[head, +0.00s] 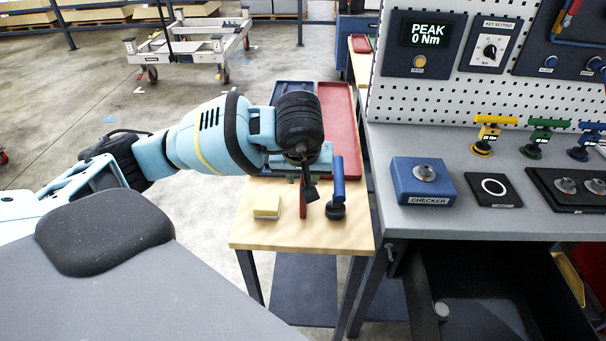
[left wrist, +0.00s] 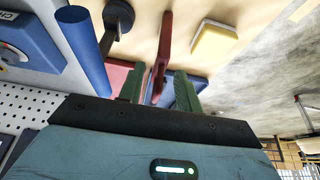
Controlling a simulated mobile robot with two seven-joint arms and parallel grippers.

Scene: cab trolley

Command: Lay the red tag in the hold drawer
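The red tag (head: 303,198) stands upright on the wooden side table (head: 290,238), partly hidden by my left gripper in the head view. In the left wrist view the red tag (left wrist: 165,45) reaches down between the two green fingers of my left gripper (left wrist: 160,92). The fingers are apart, with a gap showing on each side of the tag. In the head view my left gripper (head: 303,178) is over the table, above the tag. A dark open drawer (head: 490,285) is under the grey bench at lower right; no label on it is readable. My right gripper is not in view.
A blue-handled tool (head: 338,190) stands close to the tag's right. A yellow block (head: 267,206) lies to its left. A red tray (head: 338,110) and a blue tray (head: 290,86) are behind. The bench carries a blue checker (head: 424,182) and several coloured tools.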

